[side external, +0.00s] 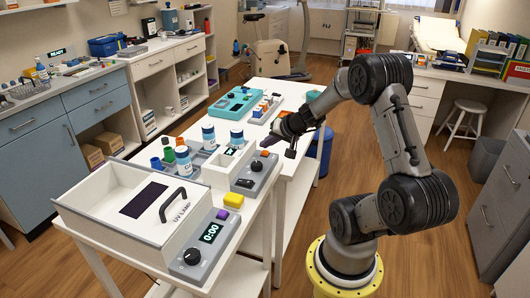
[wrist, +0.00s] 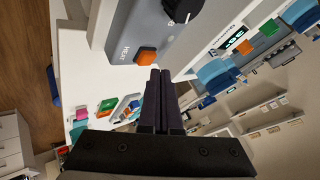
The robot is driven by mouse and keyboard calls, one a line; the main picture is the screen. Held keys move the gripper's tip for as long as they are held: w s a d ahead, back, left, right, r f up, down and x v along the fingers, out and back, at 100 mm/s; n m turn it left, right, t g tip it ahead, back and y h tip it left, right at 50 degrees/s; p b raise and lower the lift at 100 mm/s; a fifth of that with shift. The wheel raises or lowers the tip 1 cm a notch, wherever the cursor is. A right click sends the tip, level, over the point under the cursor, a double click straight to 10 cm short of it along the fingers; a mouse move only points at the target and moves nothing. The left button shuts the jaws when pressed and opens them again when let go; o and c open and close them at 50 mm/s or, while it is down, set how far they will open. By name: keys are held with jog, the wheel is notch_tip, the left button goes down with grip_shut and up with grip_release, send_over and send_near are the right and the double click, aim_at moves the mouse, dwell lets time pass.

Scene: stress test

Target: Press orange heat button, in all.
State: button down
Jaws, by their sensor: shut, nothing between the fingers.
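The orange heat button (wrist: 145,55) is a small square on a grey panel marked HEAT (wrist: 124,50) in the wrist view. It stands out from the panel beside a black knob (wrist: 183,8). My gripper (wrist: 160,72) is shut and empty, and its fingertips appear just beside the button's edge in that view; I cannot tell whether they touch it. In the side external view, my gripper (side external: 272,143) is just above the far end of the grey control panel (side external: 244,187) on a white unit (side external: 215,172). The button is hard to make out there.
A UV lamp box (side external: 120,208) with a black handle and its own knob stands at the near end of the white table.

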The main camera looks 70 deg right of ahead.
aim_at(267, 154)
jog(key=shift+r, duration=0.1)
jog(key=shift+r, duration=2.45)
